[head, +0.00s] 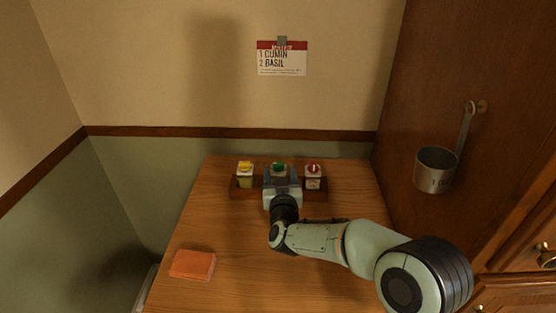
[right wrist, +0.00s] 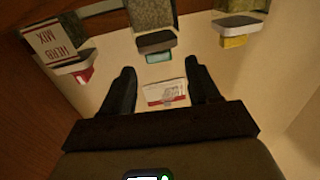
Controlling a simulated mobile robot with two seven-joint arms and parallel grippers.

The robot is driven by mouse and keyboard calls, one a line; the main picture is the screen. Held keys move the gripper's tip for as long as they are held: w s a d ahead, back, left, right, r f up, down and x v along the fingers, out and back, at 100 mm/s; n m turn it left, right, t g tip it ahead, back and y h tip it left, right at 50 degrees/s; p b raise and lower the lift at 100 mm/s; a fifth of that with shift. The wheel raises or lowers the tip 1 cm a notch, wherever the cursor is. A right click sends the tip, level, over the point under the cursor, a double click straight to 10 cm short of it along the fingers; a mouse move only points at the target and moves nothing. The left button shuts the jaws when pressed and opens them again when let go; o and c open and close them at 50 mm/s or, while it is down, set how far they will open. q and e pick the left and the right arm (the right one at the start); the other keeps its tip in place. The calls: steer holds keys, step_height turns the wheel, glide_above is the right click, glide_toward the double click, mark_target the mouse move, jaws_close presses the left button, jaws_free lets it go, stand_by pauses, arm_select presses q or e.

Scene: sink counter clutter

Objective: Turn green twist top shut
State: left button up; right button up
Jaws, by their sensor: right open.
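Three spice jars stand in a row in a wooden rack at the back of the counter in the head view. The middle jar has a green twist top (head: 280,166), seen just past my right gripper (head: 282,176), which hides most of that jar. In the right wrist view the picture is upside down; the green top (right wrist: 158,57) lies between the lines of my right gripper's fingers (right wrist: 160,70), slightly beyond the tips. The fingers are open, with nothing held between them. Contact with the top is not visible. My left gripper is in neither view.
A jar with a yellow top (head: 245,167) stands to the left and one with a red top (head: 313,168) to the right, close by. An orange sponge (head: 193,264) lies front left. A metal cup (head: 435,171) hangs on the right wall. A card (head: 282,58) is on the back wall.

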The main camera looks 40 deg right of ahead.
mark_target(279, 165)
steer(key=x, duration=0.7)
steer(key=shift+d+p, duration=0.1)
steer(key=shift+p, duration=0.2)
